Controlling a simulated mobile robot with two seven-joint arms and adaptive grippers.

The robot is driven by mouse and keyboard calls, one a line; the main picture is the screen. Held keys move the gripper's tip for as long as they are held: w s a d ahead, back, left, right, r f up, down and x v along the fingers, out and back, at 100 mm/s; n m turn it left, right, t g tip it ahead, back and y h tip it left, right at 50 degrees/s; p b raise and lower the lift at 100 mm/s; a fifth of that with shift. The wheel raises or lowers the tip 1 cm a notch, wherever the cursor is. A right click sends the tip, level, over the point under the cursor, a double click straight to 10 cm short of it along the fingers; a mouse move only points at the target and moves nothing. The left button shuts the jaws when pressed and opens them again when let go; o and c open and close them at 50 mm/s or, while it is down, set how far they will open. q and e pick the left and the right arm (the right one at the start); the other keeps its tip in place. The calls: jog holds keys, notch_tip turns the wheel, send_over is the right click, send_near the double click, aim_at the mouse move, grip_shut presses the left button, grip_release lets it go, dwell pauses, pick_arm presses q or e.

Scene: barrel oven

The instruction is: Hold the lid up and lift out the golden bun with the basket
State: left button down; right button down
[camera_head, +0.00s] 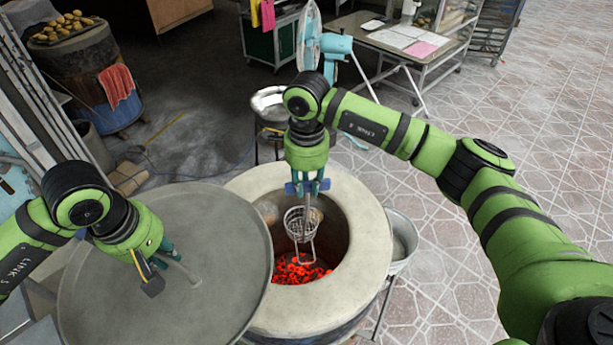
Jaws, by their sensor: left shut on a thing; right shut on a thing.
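The round grey lid (225,235) is tilted up at the left of the barrel oven (355,270). My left gripper (172,262) is shut on the lid's handle (187,272). My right gripper (307,190) is shut on the wire basket (299,224) and holds it upright in the oven mouth, above glowing red coals (297,270). Brownish shapes show on the inner wall behind the basket. I cannot tell whether one is the golden bun or whether a bun is in the basket.
A metal bucket (400,240) stands close at the oven's right. A metal bowl (268,103) on a stand is behind the oven. A barrel (90,75) with a tray of buns (68,27) stands at the back left.

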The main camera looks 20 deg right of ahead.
jog(key=shift+f+b, duration=3.8)
jog(key=shift+f, duration=3.8)
jog(key=shift+w+d+r+b, duration=0.3)
jog(key=shift+w+d+b, duration=0.1)
jog(key=shift+w+d, duration=0.2)
jog(key=shift+w+d+r+b, duration=0.25)
jog(key=shift+w+d+b, duration=0.2)
jog(key=shift+w+d, duration=0.15)
jog(key=shift+w+d+r+b, duration=0.3)
jog(key=shift+w+d+b, duration=0.1)
jog(key=shift+w+d, duration=0.2)
jog(key=shift+b, duration=0.45)
jog(key=shift+w+d+b, duration=0.3)
jog(key=shift+d+b, duration=0.05)
jog(key=shift+w+d+r+p, duration=0.2)
jog(key=shift+r+p, duration=0.05)
jog(key=shift+r, duration=0.35)
jog(key=shift+w+d+r+p, duration=0.15)
jog(key=shift+w+r+p, duration=0.1)
jog(key=shift+r, duration=0.35)
jog(key=shift+s, duration=0.2)
